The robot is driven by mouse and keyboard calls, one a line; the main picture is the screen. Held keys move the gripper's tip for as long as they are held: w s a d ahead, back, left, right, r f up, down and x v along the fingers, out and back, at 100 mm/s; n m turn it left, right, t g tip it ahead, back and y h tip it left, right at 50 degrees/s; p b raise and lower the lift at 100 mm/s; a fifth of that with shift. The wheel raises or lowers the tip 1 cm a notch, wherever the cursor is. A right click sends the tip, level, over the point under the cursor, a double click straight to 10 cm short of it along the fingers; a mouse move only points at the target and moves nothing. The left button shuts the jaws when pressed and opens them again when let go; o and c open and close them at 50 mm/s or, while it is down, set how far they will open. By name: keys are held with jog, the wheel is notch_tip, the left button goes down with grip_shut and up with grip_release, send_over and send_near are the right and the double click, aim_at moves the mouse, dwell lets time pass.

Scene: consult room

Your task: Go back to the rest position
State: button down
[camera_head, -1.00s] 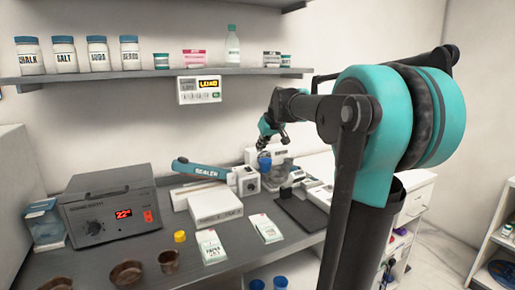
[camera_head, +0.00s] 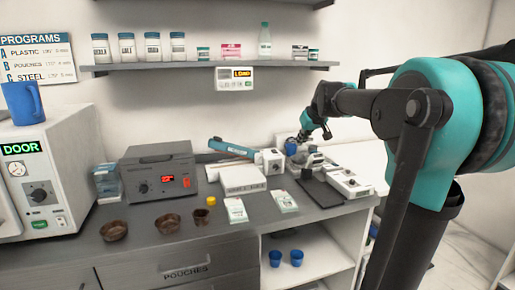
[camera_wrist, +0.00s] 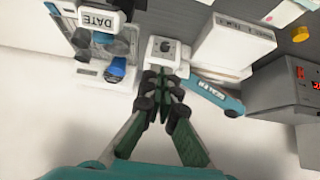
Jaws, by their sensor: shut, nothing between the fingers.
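My gripper (camera_wrist: 163,92) is shut and empty in the wrist view, its dark fingertips together. In that view it hangs over the wall side of the counter, below a white box with a dark knob (camera_wrist: 166,48) and left of the teal sealer arm (camera_wrist: 212,96). In the head view my gripper (camera_head: 303,137) is small, at the end of my arm above the back of the counter, near a blue-topped device (camera_head: 292,147). Whether it touches anything there is hard to tell.
The counter (camera_head: 210,222) holds a grey box with a red display (camera_head: 158,172), a white box (camera_head: 242,179), pouches (camera_head: 285,201), brown bowls (camera_head: 167,223) and a yellow cap (camera_head: 211,200). A shelf of jars (camera_head: 210,68) runs above. A white machine marked DOOR (camera_head: 42,175) stands left.

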jog(key=s+d+f+m+g+h, duration=0.1)
jog(key=s+f, duration=1.4)
jog(key=s, duration=0.2)
jog(key=s+d+f+m+g+h, duration=0.1)
jog(key=s+f+m+g, duration=0.1)
jog(key=s+f, duration=1.4)
jog(key=shift+s+d+f+m, duration=0.25)
jog(key=shift+s+d+m, duration=0.05)
jog(key=shift+s, duration=0.1)
